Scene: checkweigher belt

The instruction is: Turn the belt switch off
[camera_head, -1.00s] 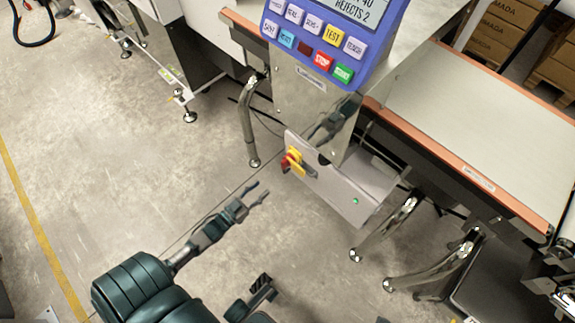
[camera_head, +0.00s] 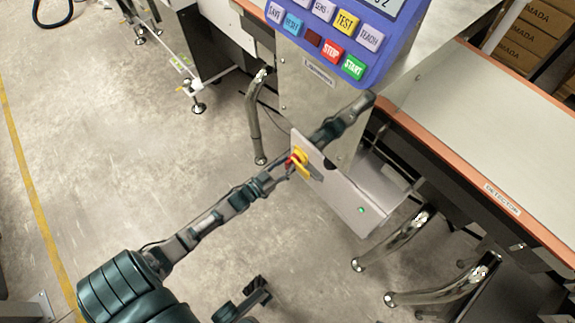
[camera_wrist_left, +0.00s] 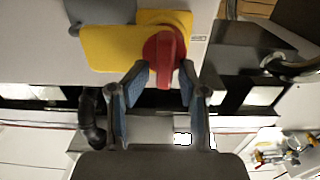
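The belt switch is a red rotary handle (camera_head: 291,161) on a yellow plate (camera_head: 302,163), on the face of a light grey box (camera_head: 338,192) under the control panel. A small green lamp (camera_head: 361,210) glows on that box. My left gripper (camera_head: 284,172) is at the switch. In the left wrist view the red handle (camera_wrist_left: 164,52) stands out from the yellow plate (camera_wrist_left: 110,47). The open fingers of my left gripper (camera_wrist_left: 160,80) lie on either side of its end, with gaps visible.
A blue control panel (camera_head: 335,50) with coloured buttons is above the box. A conveyor with an orange edge (camera_head: 455,158) runs along the right. Bent metal legs (camera_head: 395,240) stand below it. The steel panel shows a reflection of my arm.

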